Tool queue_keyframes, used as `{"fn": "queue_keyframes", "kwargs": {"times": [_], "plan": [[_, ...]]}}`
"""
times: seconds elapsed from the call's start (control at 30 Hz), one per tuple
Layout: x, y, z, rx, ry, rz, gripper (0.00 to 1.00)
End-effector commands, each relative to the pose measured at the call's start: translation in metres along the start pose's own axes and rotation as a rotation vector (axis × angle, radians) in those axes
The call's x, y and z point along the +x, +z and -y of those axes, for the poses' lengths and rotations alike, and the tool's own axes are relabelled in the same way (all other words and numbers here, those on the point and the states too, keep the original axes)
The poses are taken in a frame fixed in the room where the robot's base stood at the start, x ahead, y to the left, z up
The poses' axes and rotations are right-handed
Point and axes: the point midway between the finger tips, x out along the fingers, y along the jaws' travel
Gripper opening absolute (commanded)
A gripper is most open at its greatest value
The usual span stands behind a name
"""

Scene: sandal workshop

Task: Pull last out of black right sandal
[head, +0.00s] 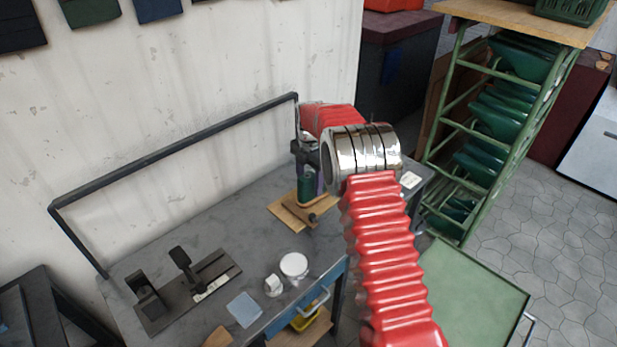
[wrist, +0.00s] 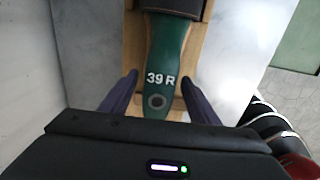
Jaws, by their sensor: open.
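The green last (wrist: 163,55), marked "39 R" and with a round hole near its end, lies in the middle of the wrist view. Its upper end runs into the dark sandal (wrist: 176,5), of which only a strip shows at the top edge. My gripper (wrist: 160,78) is open, with one dark purple finger on each side of the last. I see gaps between the fingers and the last. In the head view the last (head: 305,188) shows in part above a wooden board (head: 288,215); my arm and gripper hide much of it and the sandal.
The grey workbench (head: 215,225) carries a dark fixture (head: 188,285), a white round tub (head: 293,266) and a bluish square (head: 245,309). A dark metal frame (head: 170,150) rises along the wall. A green rack (head: 480,140) and a green table (head: 475,290) stand at right.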

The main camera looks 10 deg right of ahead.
Motion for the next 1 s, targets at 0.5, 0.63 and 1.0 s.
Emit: {"fn": "queue_keyframes", "kwargs": {"times": [0.5, 0.63, 1.0], "plan": [[0.0015, -0.0001, -0.0001, 0.000, 0.000, 0.000, 0.40], [0.0015, -0.0001, -0.0001, 0.000, 0.000, 0.000, 0.31], [0.0015, -0.0001, 0.0001, 0.000, 0.000, 0.000, 0.05]]}}
